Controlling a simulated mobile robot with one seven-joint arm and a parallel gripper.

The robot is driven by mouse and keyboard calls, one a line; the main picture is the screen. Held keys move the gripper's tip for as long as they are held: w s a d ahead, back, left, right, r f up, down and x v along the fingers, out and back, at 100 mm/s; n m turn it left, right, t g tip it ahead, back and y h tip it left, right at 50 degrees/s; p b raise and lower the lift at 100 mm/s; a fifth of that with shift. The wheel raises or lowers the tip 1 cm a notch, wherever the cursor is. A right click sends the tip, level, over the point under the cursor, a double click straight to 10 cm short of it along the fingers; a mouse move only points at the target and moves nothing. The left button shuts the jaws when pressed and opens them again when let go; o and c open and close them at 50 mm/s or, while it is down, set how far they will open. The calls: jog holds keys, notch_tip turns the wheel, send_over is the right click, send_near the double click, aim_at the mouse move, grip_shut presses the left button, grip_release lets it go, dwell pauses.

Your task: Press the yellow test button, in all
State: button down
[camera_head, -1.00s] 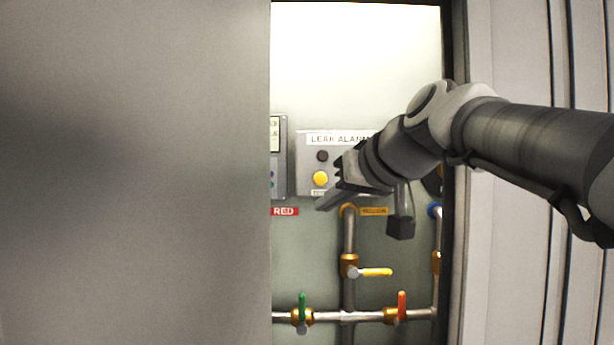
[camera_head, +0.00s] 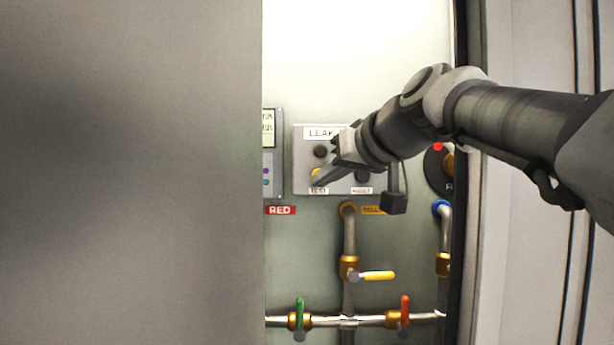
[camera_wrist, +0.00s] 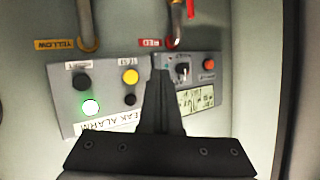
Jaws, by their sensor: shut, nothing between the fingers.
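The yellow test button (camera_wrist: 130,76) sits on the grey leak alarm box (camera_wrist: 68,118), which appears upside down in the wrist view. In the wrist view the closed fingertips (camera_wrist: 160,62) lie to the right of the button, beside the box's edge. I cannot tell whether the tips touch anything. A lamp (camera_wrist: 91,107) on the box glows whitish green.
A grey control box with a display (camera_wrist: 196,100) stands next to the alarm box. Pipes with a yellow-handled valve (camera_head: 376,275), a green one (camera_head: 299,312) and a red one (camera_head: 405,308) run below. A large grey panel (camera_head: 130,170) blocks the left side.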

jog(key=w+p, duration=0.3)
jog(key=w, duration=0.5)
jog(key=shift+w, duration=0.2)
dwell(1.8)
jog(key=shift+w, duration=0.45)
jog(key=shift+w, duration=0.4)
dwell(0.6)
dwell(0.3)
jog(key=shift+s+b, duration=0.3)
jog(key=shift+s, duration=0.55)
